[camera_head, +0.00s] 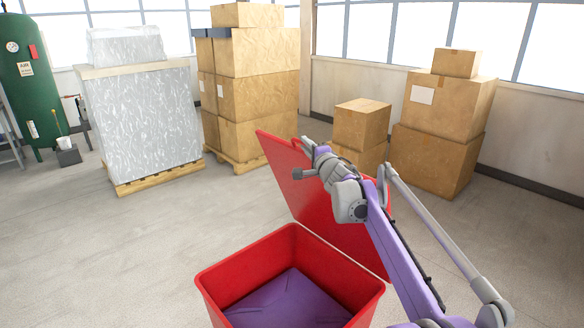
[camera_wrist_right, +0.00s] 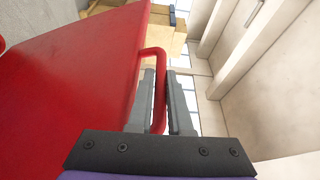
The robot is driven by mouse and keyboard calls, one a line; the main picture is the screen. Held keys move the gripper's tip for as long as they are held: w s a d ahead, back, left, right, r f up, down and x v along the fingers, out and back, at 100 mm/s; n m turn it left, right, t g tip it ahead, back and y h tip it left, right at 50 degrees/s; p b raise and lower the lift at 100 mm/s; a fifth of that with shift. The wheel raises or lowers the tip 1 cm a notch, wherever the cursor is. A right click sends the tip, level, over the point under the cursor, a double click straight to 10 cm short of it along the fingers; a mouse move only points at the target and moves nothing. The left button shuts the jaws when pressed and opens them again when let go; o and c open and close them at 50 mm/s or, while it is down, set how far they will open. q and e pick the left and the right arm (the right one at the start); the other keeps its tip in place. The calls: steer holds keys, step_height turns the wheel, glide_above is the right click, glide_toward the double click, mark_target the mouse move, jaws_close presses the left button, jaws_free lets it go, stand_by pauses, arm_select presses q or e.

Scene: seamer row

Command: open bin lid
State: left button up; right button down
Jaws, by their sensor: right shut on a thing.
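A red bin (camera_head: 213,287) stands at the bottom middle of the head view, with something purple (camera_head: 285,300) inside it. Its red lid (camera_head: 330,213) is raised, tilted up on the bin's right and far side, so the bin's mouth is uncovered. My right gripper (camera_head: 304,160) is at the lid's upper part, partly hidden by my own arm. In the right wrist view, the lid's red panel (camera_wrist_right: 65,90) fills the left side. A red loop handle (camera_wrist_right: 160,85) stands out from its edge, and the right gripper (camera_wrist_right: 165,100) is shut on it. My left gripper is not seen.
Stacked cardboard boxes on a pallet (camera_head: 260,80) stand behind the lid. More boxes (camera_head: 440,120) stand at the right by the windowed wall. A wrapped pallet load (camera_head: 145,125) and a green tank (camera_head: 30,75) are at the left. The floor left of the bin is clear.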

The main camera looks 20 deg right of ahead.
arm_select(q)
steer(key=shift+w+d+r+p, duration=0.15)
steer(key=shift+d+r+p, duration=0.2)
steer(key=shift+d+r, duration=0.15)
arm_select(e)
steer(key=w+d+r, duration=0.2)
steer(key=w+d, duration=0.1)
steer(key=d, duration=0.5)
steer(key=shift+d+r, duration=0.15)
steer(key=shift+r, duration=0.1)
steer(key=c, duration=0.8)
jaws_free()
steer(key=shift+c, duration=0.2)
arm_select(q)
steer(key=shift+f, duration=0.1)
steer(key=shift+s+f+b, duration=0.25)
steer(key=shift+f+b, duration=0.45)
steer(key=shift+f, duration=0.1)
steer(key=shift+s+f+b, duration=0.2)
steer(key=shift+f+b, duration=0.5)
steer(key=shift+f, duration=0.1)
arm_select(e)
steer(key=s, duration=1)
steer(key=shift+s+a, duration=0.25)
steer(key=shift+s, duration=0.15)
steer(key=shift+f, duration=0.1)
